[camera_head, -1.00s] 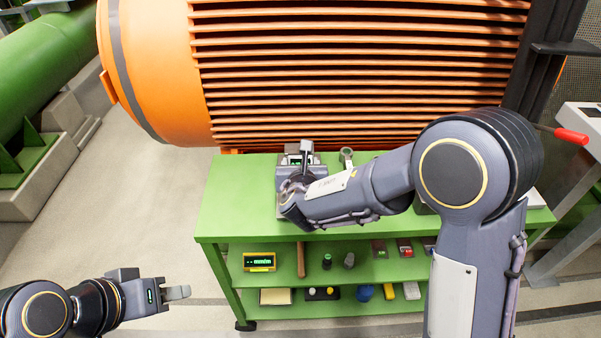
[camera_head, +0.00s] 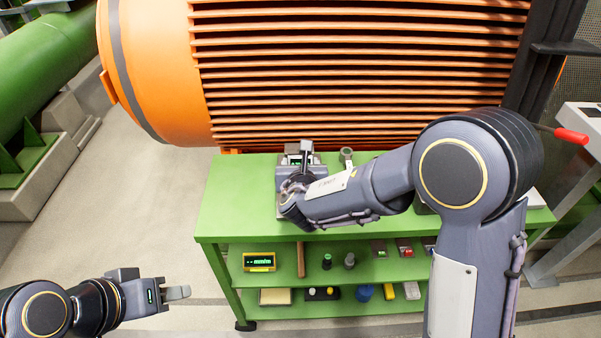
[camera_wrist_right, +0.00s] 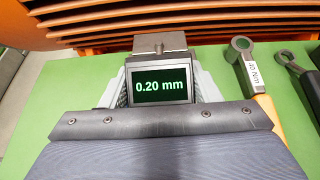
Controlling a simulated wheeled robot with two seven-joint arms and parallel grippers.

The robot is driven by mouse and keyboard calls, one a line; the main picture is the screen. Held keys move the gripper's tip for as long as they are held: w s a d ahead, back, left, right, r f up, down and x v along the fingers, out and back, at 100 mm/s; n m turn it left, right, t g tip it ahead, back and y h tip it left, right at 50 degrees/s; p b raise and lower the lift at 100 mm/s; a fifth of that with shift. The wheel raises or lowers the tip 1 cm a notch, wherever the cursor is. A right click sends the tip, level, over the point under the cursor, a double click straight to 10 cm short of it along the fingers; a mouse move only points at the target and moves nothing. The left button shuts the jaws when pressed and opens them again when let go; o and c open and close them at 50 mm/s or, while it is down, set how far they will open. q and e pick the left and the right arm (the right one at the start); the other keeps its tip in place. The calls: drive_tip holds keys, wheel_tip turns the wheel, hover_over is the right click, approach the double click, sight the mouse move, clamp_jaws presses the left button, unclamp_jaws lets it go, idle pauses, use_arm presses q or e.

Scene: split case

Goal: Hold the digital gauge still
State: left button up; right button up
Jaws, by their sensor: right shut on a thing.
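The digital gauge (camera_wrist_right: 160,84) has a dark screen reading 0.20 mm in green. In the right wrist view it sits between the two fingers of my right gripper (camera_wrist_right: 160,92), which is shut on it. In the head view the gripper and wrist mostly hide the gauge, and my right gripper (camera_head: 304,150) is over the back of the green cart top (camera_head: 235,200), close to the orange machine. My left gripper (camera_head: 178,293) is away from the cart at the lower left, and it holds nothing that I can see. Its finger gap is not clear.
A torque wrench marked 40 Nm (camera_wrist_right: 252,75) lies right of the gauge. The orange finned machine (camera_head: 360,70) stands behind the cart. The lower shelves hold a yellow meter (camera_head: 259,262), a blue item (camera_head: 364,292) and several small items. The cart top's left side is clear.

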drive_tip(key=c, duration=0.4)
drive_tip(key=shift+c, duration=0.2)
use_arm(q)
drive_tip(key=shift+f, duration=0.2)
use_arm(e)
drive_tip(key=shift+f, duration=0.15)
use_arm(q)
clamp_jaws()
use_arm(e)
drive_tip(key=shift+s+f, duration=0.1)
